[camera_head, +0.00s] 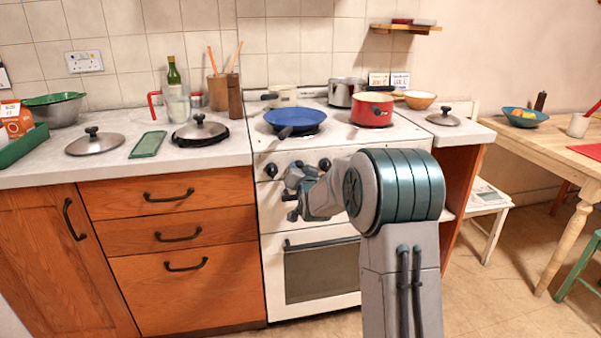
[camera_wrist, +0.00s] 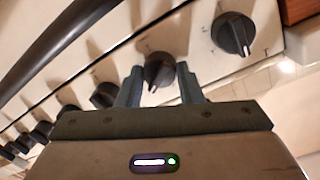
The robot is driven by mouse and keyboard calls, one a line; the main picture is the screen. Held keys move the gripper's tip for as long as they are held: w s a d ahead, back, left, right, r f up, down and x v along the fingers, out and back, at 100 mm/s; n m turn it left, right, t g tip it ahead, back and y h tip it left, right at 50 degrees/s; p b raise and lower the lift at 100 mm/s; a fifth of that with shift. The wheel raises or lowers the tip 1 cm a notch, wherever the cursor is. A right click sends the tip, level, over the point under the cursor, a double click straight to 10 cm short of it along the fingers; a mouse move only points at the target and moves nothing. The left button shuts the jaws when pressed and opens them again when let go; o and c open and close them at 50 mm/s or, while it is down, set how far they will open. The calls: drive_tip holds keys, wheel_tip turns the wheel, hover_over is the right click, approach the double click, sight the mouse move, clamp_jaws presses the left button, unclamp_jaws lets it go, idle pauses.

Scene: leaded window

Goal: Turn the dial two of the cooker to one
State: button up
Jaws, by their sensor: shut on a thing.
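The white cooker (camera_head: 273,215) stands in the middle of the head view, with a row of black dials along its front panel. My gripper (camera_head: 293,182) is at this panel, in front of the dials. In the wrist view my gripper (camera_wrist: 156,82) has its two fingers on either side of a black dial (camera_wrist: 158,68) and is shut on it. A white pointer line shows on this dial. Another black dial (camera_wrist: 233,34) sits beside it at the upper right. More dials run off to the lower left. I cannot read the dial numbers.
A blue pan (camera_head: 294,118), a steel pot (camera_head: 345,92) and a red pot (camera_head: 372,109) stand on the cooker top. The oven handle (camera_head: 320,243) runs below the dials. Wooden drawers (camera_head: 170,235) flank the cooker at left; a table (camera_head: 545,150) is at right.

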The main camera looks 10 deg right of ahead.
drive_tip(key=o, duration=1)
drive_tip(key=s, duration=1.3)
drive_tip(key=shift+s+a+r+p, duration=0.25)
drive_tip(key=shift+s+r+p, duration=0.05)
drive_tip(key=shift+s+r, duration=0.1)
drive_tip(key=shift+r, duration=0.1)
